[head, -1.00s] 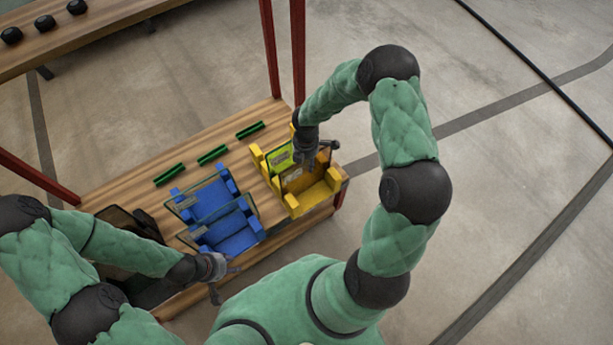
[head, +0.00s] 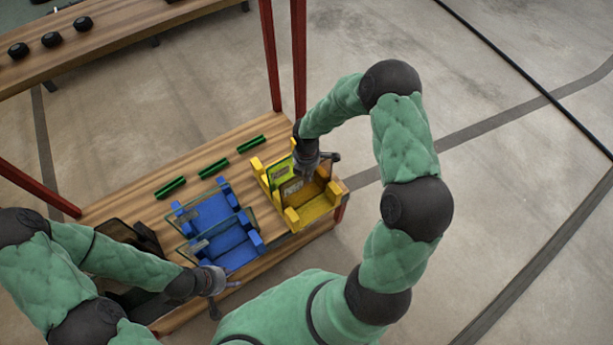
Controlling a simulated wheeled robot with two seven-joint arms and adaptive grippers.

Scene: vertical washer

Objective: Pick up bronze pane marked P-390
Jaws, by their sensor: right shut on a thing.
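A yellow rack (head: 318,210) stands at the right end of the wooden table. Upright panes stand in it: a yellow-green one (head: 281,171) at the back and a brownish bronze one (head: 292,188) with a pale label in front. The label is too small to read. My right gripper (head: 318,168) points down at the rack and is shut on the bronze pane's upper edge; its fingers partly hide the pane. The pane appears still within the rack. My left gripper (head: 222,297) is open and empty at the table's front edge, near the blue racks.
Blue racks (head: 232,248) holding clear panes stand left of the yellow rack. Several green strips (head: 213,168) lie behind them. A dark object (head: 130,232) sits at the table's left. Red posts (head: 271,60) rise behind the table. Another table with black round objects (head: 51,40) is farther back.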

